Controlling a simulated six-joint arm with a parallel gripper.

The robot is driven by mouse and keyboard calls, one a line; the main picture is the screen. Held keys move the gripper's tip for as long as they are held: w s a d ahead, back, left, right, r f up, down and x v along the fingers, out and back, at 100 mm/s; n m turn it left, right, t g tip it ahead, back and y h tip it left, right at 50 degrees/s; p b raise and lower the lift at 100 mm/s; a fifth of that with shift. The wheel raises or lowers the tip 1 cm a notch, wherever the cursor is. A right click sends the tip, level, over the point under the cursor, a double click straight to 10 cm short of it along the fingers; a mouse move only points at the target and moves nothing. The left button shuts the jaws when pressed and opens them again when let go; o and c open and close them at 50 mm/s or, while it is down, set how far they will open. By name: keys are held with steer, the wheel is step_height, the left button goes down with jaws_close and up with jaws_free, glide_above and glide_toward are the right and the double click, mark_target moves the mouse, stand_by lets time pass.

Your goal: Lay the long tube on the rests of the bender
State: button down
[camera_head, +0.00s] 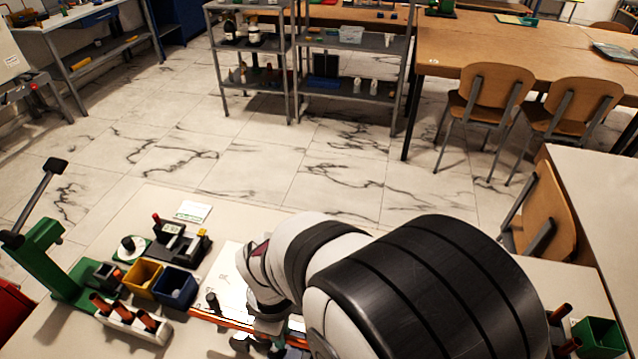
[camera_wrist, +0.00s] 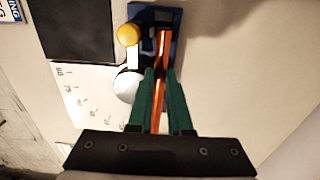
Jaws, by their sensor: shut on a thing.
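The long tube (camera_wrist: 161,75) is copper-orange. In the wrist view it runs lengthwise between the green fingers of my gripper (camera_wrist: 162,82), which is shut on it. Its far end overlaps a dark blue block (camera_wrist: 172,17) with a yellow knob (camera_wrist: 128,34); I cannot tell whether it touches. A white disc (camera_wrist: 127,86) and a marked scale plate (camera_wrist: 75,90) lie left of the tube. These look like parts of the bender. In the head view the tube (camera_head: 215,318) shows left of my gripper (camera_head: 262,345), low over the table; my arm hides its right part.
A white rack (camera_head: 130,322) with several short copper pieces stands left. Yellow (camera_head: 143,276) and blue (camera_head: 175,287) bins sit behind it, beside a green lever machine (camera_head: 45,255). A green bin (camera_head: 598,338) stands far right. A dark square (camera_wrist: 70,28) lies near the scale plate.

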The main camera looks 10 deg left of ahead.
steer(key=shift+f, duration=2.7)
steer(key=c, duration=0.8)
jaws_free()
steer(key=shift+o, duration=0.2)
step_height(320, 180, up, 16)
